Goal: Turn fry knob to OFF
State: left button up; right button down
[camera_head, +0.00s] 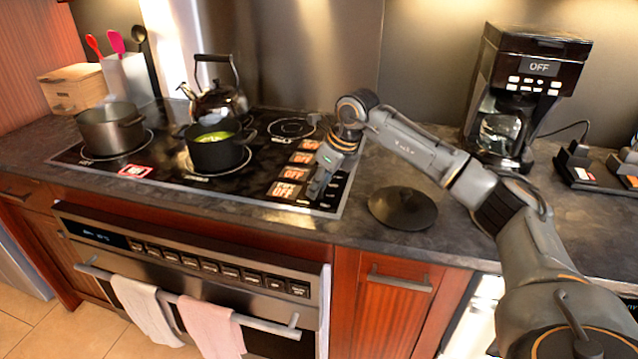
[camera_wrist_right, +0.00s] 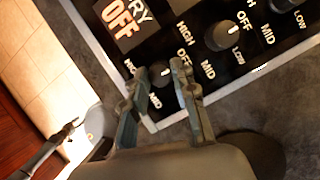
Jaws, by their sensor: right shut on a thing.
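The fry knob (camera_wrist_right: 159,73) is a small black knob at the front corner of the black cooktop panel (camera_wrist_right: 205,70). In the right wrist view it sits between the two fingers of my right gripper (camera_wrist_right: 158,78), which is shut on it. HIGH, OFF and MID labels are printed around the knobs. The orange display (camera_wrist_right: 120,22) beside it reads "RY" and "OFF", its first letter cut off. In the head view my right gripper (camera_head: 318,188) points down at the cooktop's right front corner and hides the fry knob. My left gripper is not in view.
On the cooktop (camera_head: 235,190) stand a grey pot (camera_head: 108,130), a dark pot with green contents (camera_head: 215,153) and a kettle (camera_head: 215,100). A black round disc (camera_head: 403,208) lies right of it. A coffee maker (camera_head: 520,95) stands at the back right.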

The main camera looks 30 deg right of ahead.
jog(key=shift+r+n, duration=0.1)
jog(key=shift+n, duration=0.3)
jog(key=c, duration=1.1)
grip_release()
jog(key=shift+o, duration=0.2)
jog(key=v, duration=1.2)
jog(key=shift+d, duration=0.15)
